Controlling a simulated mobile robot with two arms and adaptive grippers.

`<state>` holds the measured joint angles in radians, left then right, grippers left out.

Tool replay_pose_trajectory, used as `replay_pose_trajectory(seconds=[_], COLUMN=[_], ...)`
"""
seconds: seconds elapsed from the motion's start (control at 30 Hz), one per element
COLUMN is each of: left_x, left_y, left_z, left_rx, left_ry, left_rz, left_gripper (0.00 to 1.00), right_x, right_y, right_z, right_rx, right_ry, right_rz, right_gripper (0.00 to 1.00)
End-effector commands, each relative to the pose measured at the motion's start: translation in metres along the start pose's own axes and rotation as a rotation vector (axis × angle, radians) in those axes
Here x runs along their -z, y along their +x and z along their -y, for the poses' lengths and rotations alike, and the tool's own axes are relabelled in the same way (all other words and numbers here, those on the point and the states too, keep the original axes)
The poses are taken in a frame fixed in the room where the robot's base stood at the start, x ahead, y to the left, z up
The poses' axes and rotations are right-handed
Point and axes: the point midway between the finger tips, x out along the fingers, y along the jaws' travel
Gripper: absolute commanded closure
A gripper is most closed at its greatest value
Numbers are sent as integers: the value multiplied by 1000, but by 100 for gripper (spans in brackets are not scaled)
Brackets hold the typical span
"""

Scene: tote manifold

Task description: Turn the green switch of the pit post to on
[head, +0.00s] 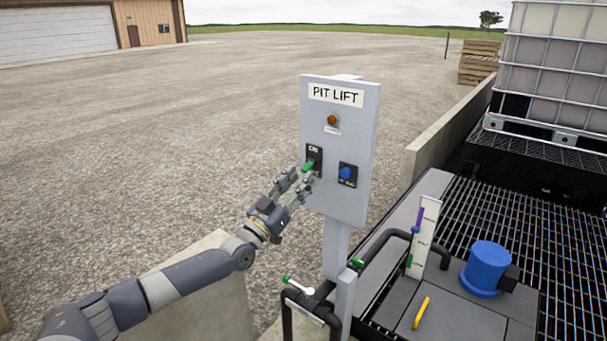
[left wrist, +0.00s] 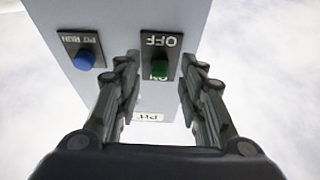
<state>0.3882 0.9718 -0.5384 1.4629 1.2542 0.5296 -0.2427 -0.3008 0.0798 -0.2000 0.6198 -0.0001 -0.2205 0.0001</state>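The pit post (head: 352,208) carries a grey panel labelled PIT LIFT. The green switch (head: 309,165) sits on a black plate at the panel's left side, its handle tilted in the head view. In the left wrist view the green switch (left wrist: 160,67) lies between my finger lines, on a plate marked OFF and, partly hidden, ON. My left gripper (head: 297,179) is open, its two fingers apart in front of the panel and close to the switch. It also shows in the left wrist view (left wrist: 160,75), empty between the fingers. My right gripper is not in view.
A blue pit-run button (head: 347,173) is right of the switch, with an amber lamp (head: 333,120) above. Black pipes (head: 385,238) with green-marked valves stand beside the post. A blue cap (head: 487,267) and yellow handle (head: 421,313) sit at right. Gravel left of the post is clear.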

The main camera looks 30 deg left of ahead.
Motion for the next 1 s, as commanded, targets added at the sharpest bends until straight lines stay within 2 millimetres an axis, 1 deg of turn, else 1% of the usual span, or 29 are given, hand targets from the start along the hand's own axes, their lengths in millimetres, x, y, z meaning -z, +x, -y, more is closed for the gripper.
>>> replay_pose_trajectory(seconds=[0.03,0.1,0.3,0.67,0.7,0.77,0.8,0.83,1.0], left_x=[1,1,0,0,0,0,0,0,0], left_y=[7,13,25,28,28,28,27,27,27], left_z=[0,0,0,0,0,0,0,0,0], left_rx=[1,1,1,0,0,0,0,0,0], left_ry=[-1,-1,0,0,0,0,0,0,0], left_rz=[-2,-2,-1,0,0,0,0,0,0], left_gripper=[63,63,63,63,72,86,95,100,100], right_x=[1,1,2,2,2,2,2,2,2], right_y=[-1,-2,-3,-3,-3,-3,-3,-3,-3], right_z=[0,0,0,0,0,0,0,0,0], right_rx=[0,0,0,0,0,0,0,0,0], right_ry=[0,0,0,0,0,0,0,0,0], right_rz=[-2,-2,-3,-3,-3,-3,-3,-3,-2], right_gripper=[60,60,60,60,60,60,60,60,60])
